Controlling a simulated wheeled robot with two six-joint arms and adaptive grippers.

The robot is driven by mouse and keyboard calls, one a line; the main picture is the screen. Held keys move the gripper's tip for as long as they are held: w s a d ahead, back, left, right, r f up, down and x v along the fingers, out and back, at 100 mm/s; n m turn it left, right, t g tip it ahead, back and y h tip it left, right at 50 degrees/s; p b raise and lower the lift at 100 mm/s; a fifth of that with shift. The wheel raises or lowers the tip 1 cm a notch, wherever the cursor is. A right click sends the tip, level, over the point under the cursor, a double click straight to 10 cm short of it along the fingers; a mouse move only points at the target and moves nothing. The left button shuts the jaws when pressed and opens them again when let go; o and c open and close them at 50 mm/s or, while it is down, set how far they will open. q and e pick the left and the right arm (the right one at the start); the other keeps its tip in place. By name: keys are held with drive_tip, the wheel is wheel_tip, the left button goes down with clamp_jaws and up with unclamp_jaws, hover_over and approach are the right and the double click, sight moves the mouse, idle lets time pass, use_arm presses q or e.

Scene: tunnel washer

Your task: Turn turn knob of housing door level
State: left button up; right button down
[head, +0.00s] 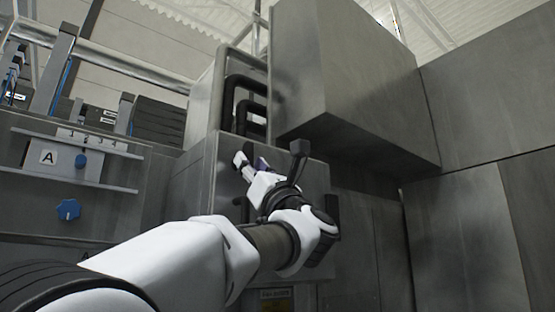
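My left gripper (251,163) reaches up from the lower left to the front of a grey metal housing panel (230,268). Its white fingers point up and left. A small purple piece (262,164) shows beside the fingers; I cannot tell whether it is a knob or whether the gripper holds it. A dark upright piece with a block-shaped end (299,148) stands next to the wrist; I cannot tell what it belongs to. No turn knob shows clearly on this panel, and my arm covers much of it. My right gripper is out of view.
A large grey metal box (345,75) juts out above right of the gripper. Black pipes (240,95) run behind the panel. Grey walls fill the right.

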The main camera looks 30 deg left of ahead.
use_arm(q)
drive_tip(key=shift+a+r, duration=0.5)
drive_tip(key=shift+r, duration=0.2)
drive_tip(key=shift+a+r+p, duration=0.1)
drive_tip(key=shift+a+p, duration=0.05)
drive_tip(key=shift+p, duration=0.15)
drive_tip(key=shift+s, duration=0.2)
drive_tip(key=shift+d, duration=0.2)
drive_tip(key=shift+c, duration=1)
drive_tip(key=shift+w, duration=0.1)
clamp_jaws()
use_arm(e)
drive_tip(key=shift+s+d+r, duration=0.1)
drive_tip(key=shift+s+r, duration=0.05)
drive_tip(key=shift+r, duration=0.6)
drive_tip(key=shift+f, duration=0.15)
